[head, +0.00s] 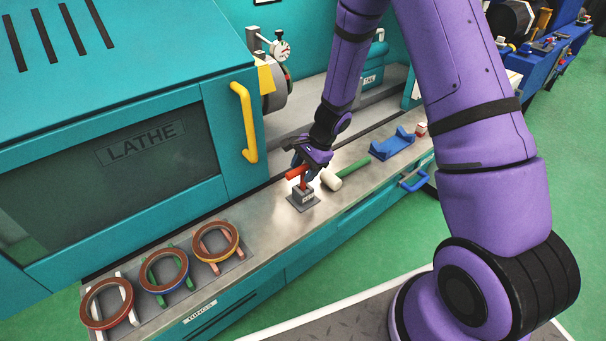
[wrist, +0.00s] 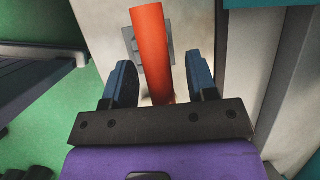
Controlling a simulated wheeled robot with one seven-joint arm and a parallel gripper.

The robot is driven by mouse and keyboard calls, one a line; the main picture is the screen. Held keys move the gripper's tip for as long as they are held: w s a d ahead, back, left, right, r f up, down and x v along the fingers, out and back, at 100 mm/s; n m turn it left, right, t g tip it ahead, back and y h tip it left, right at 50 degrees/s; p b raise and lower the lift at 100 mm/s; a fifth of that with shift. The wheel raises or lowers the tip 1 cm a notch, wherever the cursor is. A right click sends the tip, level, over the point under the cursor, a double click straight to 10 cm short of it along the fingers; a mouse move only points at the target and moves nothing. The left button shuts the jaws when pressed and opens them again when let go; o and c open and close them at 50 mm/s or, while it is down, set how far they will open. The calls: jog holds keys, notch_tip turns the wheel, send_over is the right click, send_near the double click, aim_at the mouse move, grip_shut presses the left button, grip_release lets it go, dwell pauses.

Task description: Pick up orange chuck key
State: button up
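The orange chuck key (head: 297,173) stands in a small grey holder block (head: 303,195) on the lathe's bench. Its orange bar (wrist: 152,50) runs lengthwise between my fingers in the wrist view, with the grey holder (wrist: 134,45) partly seen below it. My gripper (head: 307,163) is at the key, above the holder. In the wrist view my gripper (wrist: 161,70) is open, with a blue finger on each side of the bar and visible gaps on both sides. The key's lower shaft is mostly hidden by the bar and gripper in the wrist view.
A mallet with a white head (head: 331,180) and green handle (head: 354,168) lies just right of the holder. A blue cradle (head: 392,145) is farther right. Three ringed stands (head: 164,271) are at the left. The lathe door's yellow handle (head: 244,122) is behind. Bare bench lies left of the holder.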

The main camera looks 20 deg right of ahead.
grip_shut()
jog(key=shift+r, duration=0.15)
